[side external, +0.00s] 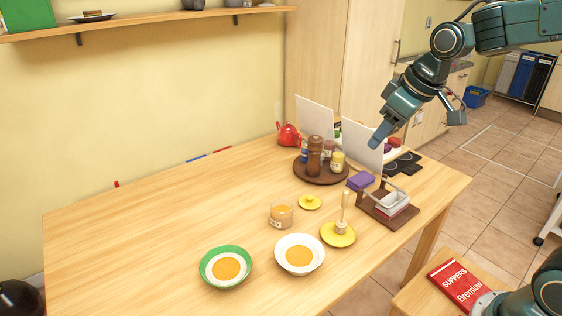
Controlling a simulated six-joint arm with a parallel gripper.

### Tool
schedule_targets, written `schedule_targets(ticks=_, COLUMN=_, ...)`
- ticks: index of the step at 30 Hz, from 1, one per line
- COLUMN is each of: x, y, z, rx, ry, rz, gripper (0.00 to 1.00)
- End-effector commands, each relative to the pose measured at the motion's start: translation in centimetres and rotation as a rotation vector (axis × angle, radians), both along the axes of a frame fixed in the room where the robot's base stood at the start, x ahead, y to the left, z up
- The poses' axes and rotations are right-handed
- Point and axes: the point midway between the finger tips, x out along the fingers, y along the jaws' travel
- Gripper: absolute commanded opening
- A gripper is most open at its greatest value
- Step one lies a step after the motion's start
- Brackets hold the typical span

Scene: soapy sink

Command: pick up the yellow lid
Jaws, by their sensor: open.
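A small round yellow lid (310,202) with a knob on top lies on the wooden table (130,240), near the middle.
Near the lid are a glass jar (281,215), a dark turntable (320,178) with bottles, and a yellow dish (338,240) bearing an upright wooden-handled tool. Two bowls (225,284) (299,268) stand in front. A rack (388,213) and white panels (362,146) stand at right. The table's left is clear.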

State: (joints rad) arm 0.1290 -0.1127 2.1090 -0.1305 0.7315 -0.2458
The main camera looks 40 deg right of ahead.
Motion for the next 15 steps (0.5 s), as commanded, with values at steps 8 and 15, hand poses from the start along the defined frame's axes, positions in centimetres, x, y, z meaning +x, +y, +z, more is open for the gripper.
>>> schedule_targets(ticks=8, x=6.3, y=-1.7, z=-3.2, rx=-0.002, ry=0.021, rz=0.064, gripper=0.46)
schedule_targets(ticks=15, x=11.1, y=-3.4, z=-7.1, rx=0.003, ry=0.033, rz=0.119, gripper=0.46)
